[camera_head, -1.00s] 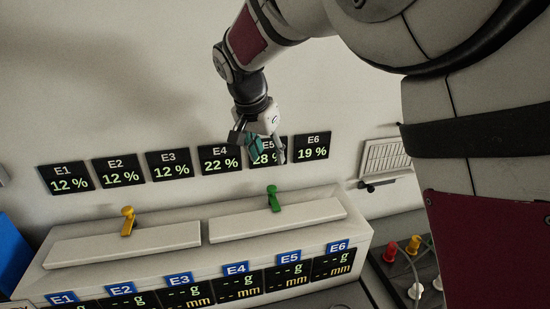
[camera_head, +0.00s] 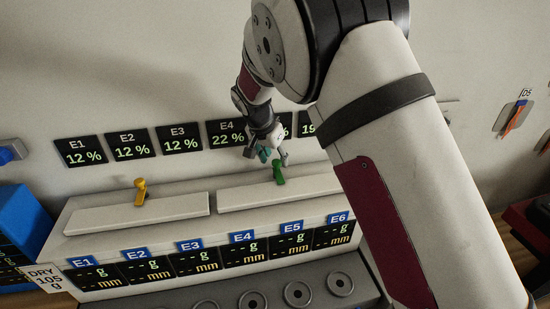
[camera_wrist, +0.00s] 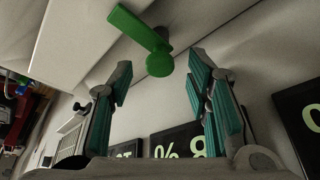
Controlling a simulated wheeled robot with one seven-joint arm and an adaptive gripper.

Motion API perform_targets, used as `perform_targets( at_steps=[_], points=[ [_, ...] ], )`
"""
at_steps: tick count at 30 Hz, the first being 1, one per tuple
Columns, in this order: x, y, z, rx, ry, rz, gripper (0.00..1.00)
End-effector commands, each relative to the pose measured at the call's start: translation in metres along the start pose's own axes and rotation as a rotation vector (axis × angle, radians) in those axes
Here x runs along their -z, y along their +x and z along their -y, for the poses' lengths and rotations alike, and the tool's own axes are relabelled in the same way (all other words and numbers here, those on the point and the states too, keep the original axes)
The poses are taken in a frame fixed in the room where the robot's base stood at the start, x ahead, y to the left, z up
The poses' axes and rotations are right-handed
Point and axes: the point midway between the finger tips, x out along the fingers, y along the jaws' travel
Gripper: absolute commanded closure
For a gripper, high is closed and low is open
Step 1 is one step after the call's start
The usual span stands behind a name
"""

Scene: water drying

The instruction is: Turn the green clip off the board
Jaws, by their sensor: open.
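The green clip (camera_head: 279,171) stands upright at the back edge of the right white board (camera_head: 300,191), on top of a white bench unit. In the wrist view the green clip (camera_wrist: 145,35) shows a round end and a flat arm reaching over the board's edge (camera_wrist: 75,45). My gripper (camera_head: 272,157) is just above and left of the clip in the head view. In the wrist view my gripper (camera_wrist: 160,75) is open, with its two teal-padded fingers on either side of the clip's round end. Nothing is held. I cannot tell whether a finger touches the clip.
A yellow clip (camera_head: 140,191) stands on the left white board (camera_head: 150,212). Black percent displays (camera_head: 130,144) hang on the wall behind. Weight and length displays (camera_head: 195,261) line the unit's front. A blue container (camera_head: 20,215) stands at the far left.

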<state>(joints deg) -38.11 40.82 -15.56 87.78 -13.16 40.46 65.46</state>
Motion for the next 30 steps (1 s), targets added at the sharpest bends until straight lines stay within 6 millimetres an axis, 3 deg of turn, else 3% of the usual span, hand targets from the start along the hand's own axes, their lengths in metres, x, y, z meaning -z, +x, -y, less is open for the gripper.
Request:
perform_targets(
  at_steps=[4, 13, 19, 30],
  points=[
    [0.0001, 0.0096, -0.0003, 0.000, 0.000, 0.000, 0.55],
    [0.0002, 0.0115, 0.0001, 0.001, 0.000, 0.000, 0.55],
    [0.0001, 0.0114, 0.0000, 0.001, 0.000, 0.000, 0.98],
    [-0.0003, 0.0113, -0.0006, 0.012, -0.030, 0.001, 1.00]
  ],
)
